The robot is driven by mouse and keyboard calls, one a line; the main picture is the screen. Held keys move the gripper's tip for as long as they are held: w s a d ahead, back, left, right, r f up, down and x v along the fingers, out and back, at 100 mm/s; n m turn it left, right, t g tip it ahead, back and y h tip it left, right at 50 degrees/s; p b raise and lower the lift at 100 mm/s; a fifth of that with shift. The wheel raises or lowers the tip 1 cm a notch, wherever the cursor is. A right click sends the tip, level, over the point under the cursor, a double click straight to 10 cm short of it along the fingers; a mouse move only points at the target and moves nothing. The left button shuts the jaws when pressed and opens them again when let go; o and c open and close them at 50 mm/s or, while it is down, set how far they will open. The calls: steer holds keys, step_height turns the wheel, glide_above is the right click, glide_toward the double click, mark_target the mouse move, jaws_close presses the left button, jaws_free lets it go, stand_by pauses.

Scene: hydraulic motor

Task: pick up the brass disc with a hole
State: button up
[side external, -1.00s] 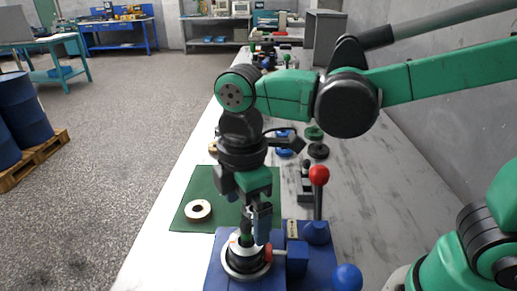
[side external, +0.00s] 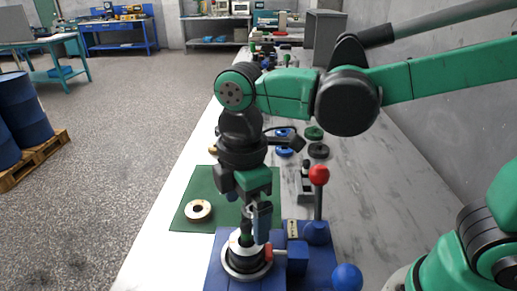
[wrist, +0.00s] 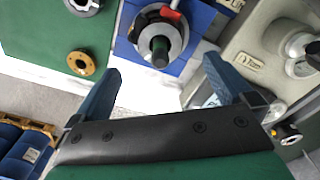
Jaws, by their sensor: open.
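The brass disc with a hole (wrist: 81,74) lies flat on the green mat (wrist: 30,30), to the left of my gripper in the wrist view. In the side view the disc (side external: 190,214) looks paler and lies on the mat (side external: 203,178) left of my gripper. My gripper (wrist: 161,66) is open, with its two blue fingers apart. Nothing is held between them. In the side view my gripper (side external: 256,226) hangs over the motor (side external: 246,266), with a finger hiding part of it. The motor's dark green-tipped shaft (wrist: 160,48) shows beyond the fingertips.
The motor stands on a blue base (side external: 222,262). A lever with a red knob (side external: 319,175) and a blue ball (side external: 347,277) stand to its right. A pale ring (wrist: 91,10) is partly cut off at the wrist view's top. A grey machine (wrist: 270,50) is at right there.

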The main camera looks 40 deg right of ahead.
step_height(320, 180, up, 5)
steer(key=shift+f, duration=0.1)
steer(key=w+m+y, duration=0.1)
steer(key=w+y, duration=0.1)
steer(key=w, duration=0.7)
steer(key=t+y, duration=0.2)
glide_above(201, 202)
steer(key=s+d, duration=0.2)
steer(key=shift+m, duration=0.4)
steer(key=f, duration=1.2)
steer(key=shift+a+f, duration=0.2)
steer(key=shift+a, duration=0.15)
steer(key=x, duration=0.4)
steer(key=shift+s+f, duration=0.1)
steer(key=shift+s, duration=0.05)
steer(key=shift+x, duration=0.8)
jaws_close()
